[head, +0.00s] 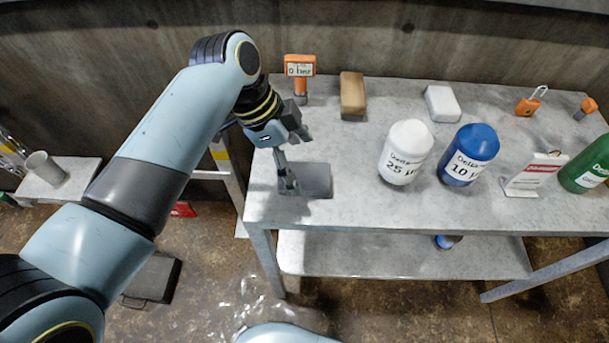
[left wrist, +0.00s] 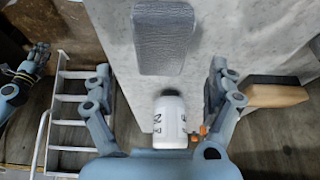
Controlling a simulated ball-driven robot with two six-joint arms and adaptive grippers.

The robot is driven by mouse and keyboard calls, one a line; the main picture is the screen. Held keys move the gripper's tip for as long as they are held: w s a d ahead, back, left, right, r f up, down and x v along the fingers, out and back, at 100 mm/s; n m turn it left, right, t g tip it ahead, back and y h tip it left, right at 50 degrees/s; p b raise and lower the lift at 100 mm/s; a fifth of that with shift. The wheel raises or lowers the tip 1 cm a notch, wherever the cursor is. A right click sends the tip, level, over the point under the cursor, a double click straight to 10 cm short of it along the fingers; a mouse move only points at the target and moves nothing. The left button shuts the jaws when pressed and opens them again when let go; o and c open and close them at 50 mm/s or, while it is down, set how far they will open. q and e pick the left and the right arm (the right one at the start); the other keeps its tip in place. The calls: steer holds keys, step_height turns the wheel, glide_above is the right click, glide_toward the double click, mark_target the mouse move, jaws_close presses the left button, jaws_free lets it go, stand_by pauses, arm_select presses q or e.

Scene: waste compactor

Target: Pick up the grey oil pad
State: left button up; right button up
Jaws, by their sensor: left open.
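The grey oil pad (head: 318,180) is a flat, dark grey rectangle lying at the left front of the grey table top. In the left wrist view the pad (left wrist: 163,35) shows a textured face at the top centre. My left gripper (head: 287,180) is at the pad's left side in the head view and partly hides that edge. In the left wrist view the left gripper (left wrist: 160,85) is open and empty, with its fingers spread wide. I cannot tell whether they touch the pad. What looks like my right gripper (left wrist: 38,58) shows small at the left edge; its fingers are unclear.
On the table (head: 345,215) stand a white bottle (head: 406,152), a blue bottle (head: 468,155) and a sign (head: 535,175). The table top right of the pad is clear.

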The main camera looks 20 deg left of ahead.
mark_target(302, 174)
arm_select(q)
steer(key=x, duration=0.5)
steer(key=shift+a+f, duration=0.1)
steer(key=shift+a, duration=0.2)
steer(key=shift+f, duration=0.2)
steer(key=c, duration=0.8)
steer(key=shift+s+f, duration=0.2)
steer(key=shift+s, duration=0.1)
steer(key=c, duration=0.6)
steer(key=shift+o, duration=0.2)
steer(key=r, duration=1.1)
steer(key=shift+w+p, duration=0.3)
steer(key=shift+p, duration=0.05)
